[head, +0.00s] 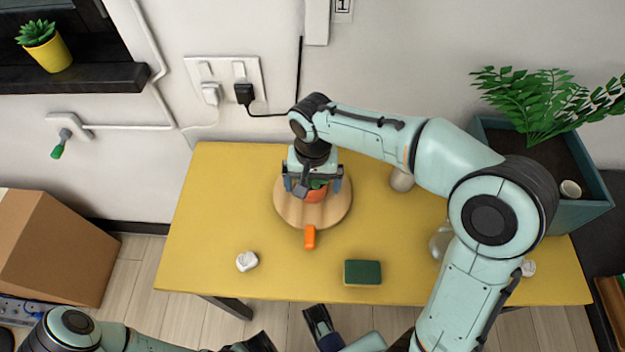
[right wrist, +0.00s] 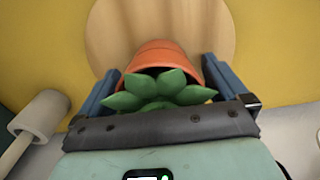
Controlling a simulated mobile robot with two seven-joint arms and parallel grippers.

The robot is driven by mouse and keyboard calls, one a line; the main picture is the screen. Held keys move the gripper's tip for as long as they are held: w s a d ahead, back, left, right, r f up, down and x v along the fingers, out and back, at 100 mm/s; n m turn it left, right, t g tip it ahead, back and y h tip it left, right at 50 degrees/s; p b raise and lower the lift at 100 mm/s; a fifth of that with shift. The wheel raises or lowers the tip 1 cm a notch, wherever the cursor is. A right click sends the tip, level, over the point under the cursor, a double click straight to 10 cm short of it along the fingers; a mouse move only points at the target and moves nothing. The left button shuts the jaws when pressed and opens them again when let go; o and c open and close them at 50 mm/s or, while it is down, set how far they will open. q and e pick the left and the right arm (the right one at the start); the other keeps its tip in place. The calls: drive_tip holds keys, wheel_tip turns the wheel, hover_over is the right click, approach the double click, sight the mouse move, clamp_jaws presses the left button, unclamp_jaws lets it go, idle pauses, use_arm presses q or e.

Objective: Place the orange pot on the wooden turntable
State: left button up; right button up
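The orange pot (right wrist: 160,52) holds a green leafy plant and stands on the round wooden turntable (head: 289,209). The head view shows part of the pot (head: 315,196) below my right gripper (head: 314,186). In the right wrist view, the two blue fingers of my right gripper (right wrist: 162,85) are on either side of the pot, spread wider than it. The plant's leaves reach towards the palm. The turntable's pale wood (right wrist: 220,30) shows behind the pot.
The yellow table (head: 215,210) also holds an orange object (head: 310,237) in front of the turntable, a green sponge (head: 362,272) and a small white object (head: 247,261). A large planter (head: 578,212) is at the right. The table's left part is mostly clear.

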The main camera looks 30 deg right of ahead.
drive_tip(key=shift+r, duration=0.1)
wheel_tip(320, 180, up, 12)
drive_tip(key=p, duration=0.3)
drive_tip(key=shift+r, duration=0.1)
idle(0.5)
